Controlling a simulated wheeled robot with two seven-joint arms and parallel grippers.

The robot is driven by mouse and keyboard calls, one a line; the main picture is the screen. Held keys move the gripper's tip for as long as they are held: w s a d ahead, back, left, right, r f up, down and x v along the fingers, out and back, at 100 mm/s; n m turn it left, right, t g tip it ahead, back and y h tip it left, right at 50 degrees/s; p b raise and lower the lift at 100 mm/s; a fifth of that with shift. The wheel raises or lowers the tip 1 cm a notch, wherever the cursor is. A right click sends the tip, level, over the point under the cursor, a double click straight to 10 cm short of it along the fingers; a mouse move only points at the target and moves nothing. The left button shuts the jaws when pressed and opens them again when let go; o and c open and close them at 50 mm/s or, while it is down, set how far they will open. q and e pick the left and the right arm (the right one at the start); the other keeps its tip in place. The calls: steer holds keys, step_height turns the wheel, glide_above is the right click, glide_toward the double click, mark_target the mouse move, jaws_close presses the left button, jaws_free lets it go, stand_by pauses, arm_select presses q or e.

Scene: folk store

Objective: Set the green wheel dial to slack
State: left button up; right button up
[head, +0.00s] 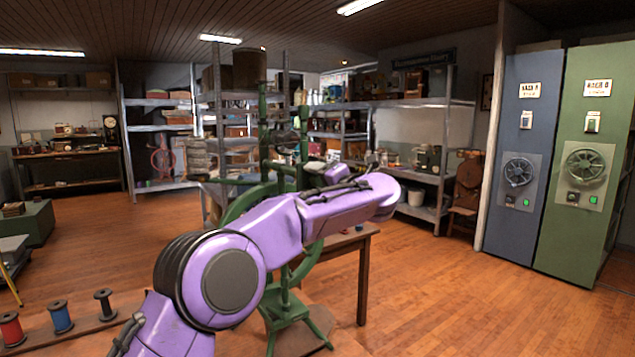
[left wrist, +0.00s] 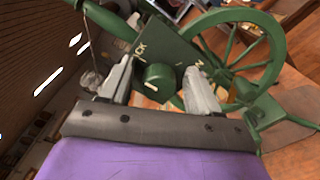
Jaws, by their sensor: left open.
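The green wheel (left wrist: 268,45) belongs to a green spinning-wheel-like machine (head: 285,307), which stands behind my purple arm in the head view. In the left wrist view, a round green dial (left wrist: 158,77) sits on a dark green plate (left wrist: 165,50). A small pale mark shows on the dial's lower part. Letters ending in "CK" are on the plate's upper left, and part of another word is at its right, partly hidden by a finger. My left gripper (left wrist: 160,72) is open, one finger on each side of the dial. Contact cannot be told. My right gripper is not in view.
A wooden table (head: 362,270) stands behind the machine. Spools (head: 60,317) stand on a surface at the front left. Blue (head: 519,215) and green (head: 590,235) cabinets stand at right. Open floor lies between the table and cabinets.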

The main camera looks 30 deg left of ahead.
arm_select(q)
steer(key=b+v, duration=0.2)
steer(key=v, duration=0.8)
steer(key=shift+w, duration=0.1)
steer(key=w+d+f+m+t+h, duration=0.2)
steer(key=f+m+t+h, duration=0.15)
steer(key=f+m, duration=0.6)
steer(key=w+d+f+m+t+h, duration=0.2)
steer(key=f+m+t, duration=0.4)
steer(key=f, duration=0.7)
steer(key=s+f+m+g+h, duration=0.15)
steer(key=s+f+m, duration=0.25)
steer(key=f, duration=0.6)
steer(key=s+f+m+g+h, duration=0.1)
steer(key=s+f+m+h, duration=0.3)
steer(key=f, duration=0.7)
steer(key=s+f+m+g+h, duration=0.2)
steer(key=s+f+m+g, duration=0.3)
steer(key=s+f, duration=1.1)
steer(key=s+a+f+g, duration=0.1)
steer(key=s+f+g, duration=0.2)
steer(key=s, duration=0.8)
steer(key=s+a+f+m+g, duration=0.1)
steer(key=s+f+g, duration=0.1)
steer(key=s, duration=1)
steer(key=shift+f+g, duration=0.4)
steer(key=shift+f, duration=0.5)
